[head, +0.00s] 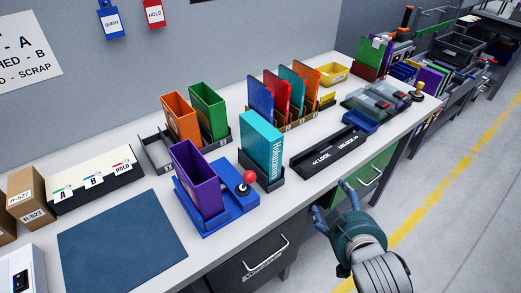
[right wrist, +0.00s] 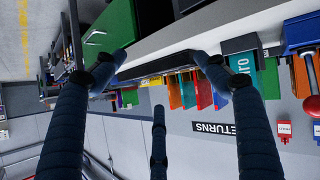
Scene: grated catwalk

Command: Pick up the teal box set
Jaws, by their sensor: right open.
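The teal box set (head: 262,142) stands upright in a dark holder (head: 262,178) near the front edge of the bench, with white lettering on its spine. In the right wrist view part of the teal box set (right wrist: 241,66) shows behind a finger, at the right. My right gripper (head: 334,203) is open and empty, in front of the bench edge, to the right of the box set and apart from it. In the right wrist view its fingers are spread with nothing between them. My left gripper is not in view.
A purple box (head: 196,178) stands in a blue fixture (head: 218,222) with a red-knobbed lever (head: 248,180), left of the box set. A black lock/unlock strip (head: 329,152) lies to its right. Orange (head: 181,118) and green (head: 208,110) boxes stand behind. A blue mat (head: 120,243) is clear.

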